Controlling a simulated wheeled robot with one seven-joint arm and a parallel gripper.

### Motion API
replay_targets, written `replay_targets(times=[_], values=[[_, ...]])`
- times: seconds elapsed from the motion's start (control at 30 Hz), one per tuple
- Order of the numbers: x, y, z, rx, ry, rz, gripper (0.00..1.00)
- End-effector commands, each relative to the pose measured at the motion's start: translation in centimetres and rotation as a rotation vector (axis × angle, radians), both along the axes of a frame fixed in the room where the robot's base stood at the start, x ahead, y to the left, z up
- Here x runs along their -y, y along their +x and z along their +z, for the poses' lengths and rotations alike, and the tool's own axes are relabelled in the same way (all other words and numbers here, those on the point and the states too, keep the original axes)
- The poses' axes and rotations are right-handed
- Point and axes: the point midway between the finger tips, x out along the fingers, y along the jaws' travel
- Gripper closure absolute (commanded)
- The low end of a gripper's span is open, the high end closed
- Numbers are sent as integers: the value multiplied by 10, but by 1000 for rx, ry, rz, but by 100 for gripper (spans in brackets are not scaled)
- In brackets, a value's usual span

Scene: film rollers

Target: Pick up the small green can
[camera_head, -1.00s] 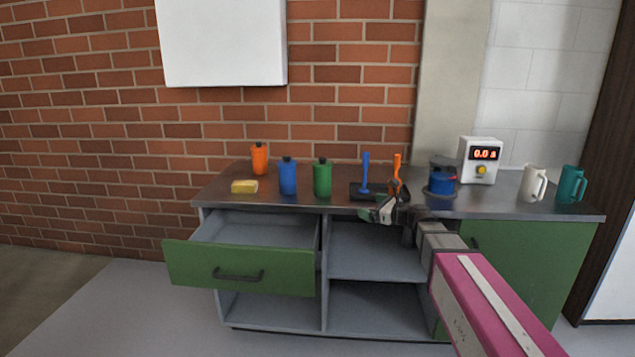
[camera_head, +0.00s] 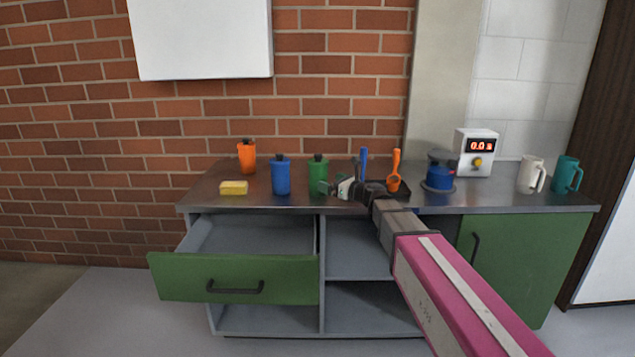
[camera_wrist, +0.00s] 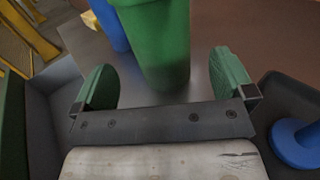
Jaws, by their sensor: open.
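The green can (camera_head: 318,171) with a dark cap stands upright on the metal counter, right of the blue can. In the wrist view the green can (camera_wrist: 163,45) is between the two green fingertips, its lower part showing and its top cut off by the frame. My gripper (camera_head: 335,188) is at its front right in the head view, at about the height of its lower part. In the wrist view my gripper (camera_wrist: 165,80) is open and empty, with clear gaps between each finger and the can.
The blue can (camera_head: 281,175) stands close left of the green can, with the orange can (camera_head: 246,157) and yellow sponge (camera_head: 233,187) farther left. A black tray (camera_head: 402,192) with blue and orange tools is close on the right. The green drawer (camera_head: 190,279) is open below the counter.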

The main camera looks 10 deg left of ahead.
Motion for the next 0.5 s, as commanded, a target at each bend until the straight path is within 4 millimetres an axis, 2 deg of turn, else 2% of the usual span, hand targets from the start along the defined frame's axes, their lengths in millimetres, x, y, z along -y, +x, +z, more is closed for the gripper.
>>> replay_targets(times=[0.27,0.5], values=[[-19,10,0,1,0,1,0],[-48,26,0,1,0,1,0]])
